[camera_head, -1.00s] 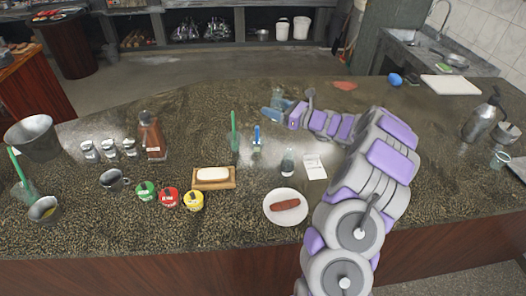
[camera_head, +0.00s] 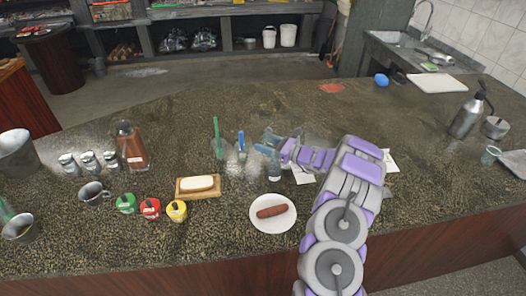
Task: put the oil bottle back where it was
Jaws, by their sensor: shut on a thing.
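My gripper (camera_head: 266,143) reaches over the middle of the counter with its fingers pointing left. It is shut on a clear, glassy thing, taken as the oil bottle (camera_head: 252,161); its outline is faint and blends with the glassware behind. I cannot tell whether its base touches the counter. A small clear bottle with a dark lower part (camera_head: 274,169) stands just in front of the gripper. Left of the fingertips are a blue-handled brush (camera_head: 241,143) and a green-handled brush (camera_head: 217,135) in clear holders.
A plate (camera_head: 258,227) with a sausage stands in front, a wooden board (camera_head: 181,192) with a white block to its left. White cards lie beside my arm.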

